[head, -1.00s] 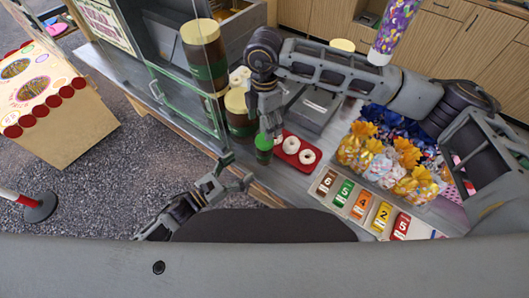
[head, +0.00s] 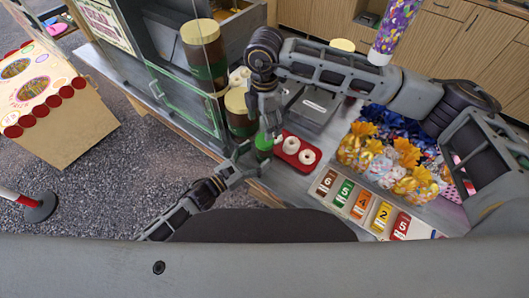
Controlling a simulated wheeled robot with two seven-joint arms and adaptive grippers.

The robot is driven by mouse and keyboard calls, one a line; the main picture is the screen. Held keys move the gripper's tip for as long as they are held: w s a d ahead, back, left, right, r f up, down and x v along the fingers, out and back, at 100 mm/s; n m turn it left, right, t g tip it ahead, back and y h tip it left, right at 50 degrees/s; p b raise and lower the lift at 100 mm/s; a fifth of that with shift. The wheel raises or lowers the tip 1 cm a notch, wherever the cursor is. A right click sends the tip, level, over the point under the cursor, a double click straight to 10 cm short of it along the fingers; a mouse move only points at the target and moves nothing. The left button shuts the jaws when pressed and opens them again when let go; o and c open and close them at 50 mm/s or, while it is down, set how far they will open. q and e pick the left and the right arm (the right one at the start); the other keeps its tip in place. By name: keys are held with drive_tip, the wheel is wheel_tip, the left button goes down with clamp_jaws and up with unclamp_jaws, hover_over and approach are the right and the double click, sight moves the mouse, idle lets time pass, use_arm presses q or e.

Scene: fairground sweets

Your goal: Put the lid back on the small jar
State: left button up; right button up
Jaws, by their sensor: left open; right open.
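A small green jar (head: 264,144) stands at the counter's front edge, left of the red tray. Its top is bright green; I cannot tell whether that is a lid or the jar's own upper part. My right gripper (head: 270,128) points down just above and behind it, open, and hides part of its top. My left gripper (head: 248,160) is open, reaching up from the lower left, with its fingertips close beside the jar's lower left side. I cannot tell whether they touch it. No separate loose lid shows clearly.
A red tray (head: 283,153) with two white rings lies right of the jar. Larger jars with tan lids (head: 205,33) stand behind, on the left. A grey box (head: 312,106), wrapped sweets (head: 385,165) and numbered coloured tags (head: 362,205) fill the counter to the right.

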sight(265, 149)
use_arm(q)
drive_tip(key=shift+x, duration=2.25)
